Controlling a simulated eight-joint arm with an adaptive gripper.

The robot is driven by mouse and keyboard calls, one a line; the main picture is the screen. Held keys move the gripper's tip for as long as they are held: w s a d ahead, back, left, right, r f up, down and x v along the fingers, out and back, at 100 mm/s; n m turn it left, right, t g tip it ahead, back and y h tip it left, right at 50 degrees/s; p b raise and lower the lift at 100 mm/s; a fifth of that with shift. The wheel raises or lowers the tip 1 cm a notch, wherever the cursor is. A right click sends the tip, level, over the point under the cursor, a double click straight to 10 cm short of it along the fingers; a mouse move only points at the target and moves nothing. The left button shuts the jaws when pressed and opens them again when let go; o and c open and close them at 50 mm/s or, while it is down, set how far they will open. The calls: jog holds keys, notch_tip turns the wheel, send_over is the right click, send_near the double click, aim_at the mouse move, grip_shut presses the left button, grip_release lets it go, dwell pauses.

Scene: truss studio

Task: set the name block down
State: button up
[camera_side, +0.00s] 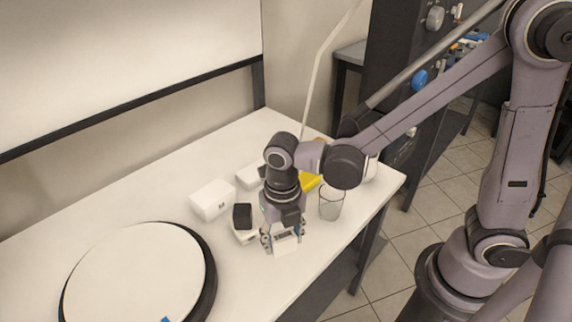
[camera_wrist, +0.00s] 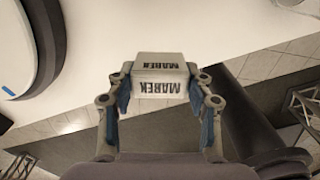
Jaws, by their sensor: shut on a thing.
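The name block (camera_wrist: 160,84) is a white block with dark lettering that reads MAREK, upside down in the wrist view. My gripper (camera_wrist: 160,100) is shut on it, with a blue-padded finger on each side. In the side view my gripper (camera_side: 281,244) points down over the white table (camera_side: 110,190), near its front edge. The name block (camera_side: 286,244) shows there as a small white shape between the fingers. I cannot tell whether its underside touches the table.
A round white disc with a dark rim (camera_side: 140,275) lies at left. A white box (camera_side: 212,199), a dark block (camera_side: 242,216) and a smaller white box (camera_side: 249,176) stand left of my gripper. A clear glass (camera_side: 331,203) and a yellow thing (camera_side: 310,182) are close at right.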

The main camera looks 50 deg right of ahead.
jog(key=a+f, duration=0.1)
jog(key=a, duration=0.1)
jog(key=a+f, duration=0.1)
jog(key=shift+a+f, duration=0.15)
jog(key=shift+a, duration=0.2)
jog(key=shift+f, duration=2)
jog(key=shift+f, duration=0.15)
jog(key=o, duration=1.2)
